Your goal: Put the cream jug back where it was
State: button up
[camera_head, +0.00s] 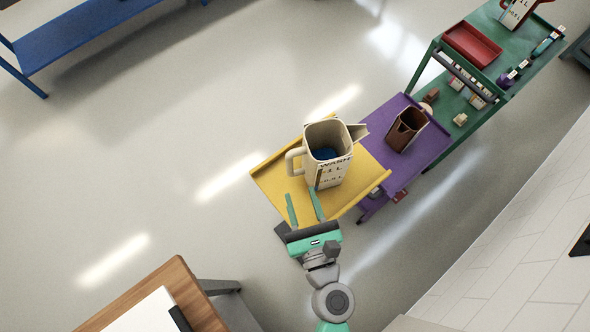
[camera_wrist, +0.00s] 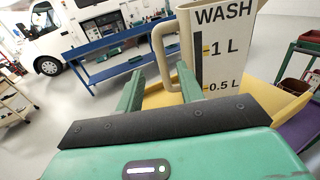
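The cream jug (camera_head: 326,176) stands upright on a yellow tray-like surface (camera_head: 273,190). It has "WASH" and litre marks on its side, a spout at the right, a handle at the left and something blue inside. It also shows large in the wrist view (camera_wrist: 228,55), with its handle toward the left. My gripper (camera_head: 302,194) is just in front of the jug, on the handle side. Its two green fingers are apart, and in the wrist view (camera_wrist: 160,72) the handle's lower part appears beyond the gap between them. I cannot tell whether they touch the handle.
A purple cart (camera_head: 425,150) with a brown jug (camera_head: 400,136) adjoins the yellow surface at the right. Behind it, a green cart (camera_head: 490,62) holds a red tray (camera_head: 472,45) and small items. A wooden table (camera_head: 165,285) is at the lower left.

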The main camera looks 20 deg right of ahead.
jog(key=shift+s, duration=0.95)
jog(key=w+a+r+n+t+y, duration=0.1)
jog(key=w+a+r+n+y, duration=0.2)
jog(key=r+n, duration=0.7)
jog(key=w+a+r+n+t+y, duration=0.1)
jog(key=w+a+r+n, duration=0.3)
jog(key=r+n, duration=0.7)
jog(key=w+a+r+n+t+y, duration=0.15)
jog(key=w+r+n, duration=0.45)
jog(key=r, duration=0.7)
jog(key=s+r+n+t+h+p, duration=0.1)
jog(key=s+r+n+p, duration=0.1)
jog(key=r, duration=0.7)
jog(key=s+r+n+t+h+p, duration=0.1)
jog(key=s+r+n+h+p, duration=0.1)
jog(key=r, duration=0.8)
jog(key=s+r+n+t+h+p, duration=0.1)
jog(key=r+n+p, duration=0.4)
jog(key=r, duration=0.5)
jog(key=shift+s+d+r+h+p, duration=0.3)
jog(key=shift+s+h+p, duration=0.35)
jog(key=shift+s, duration=0.55)
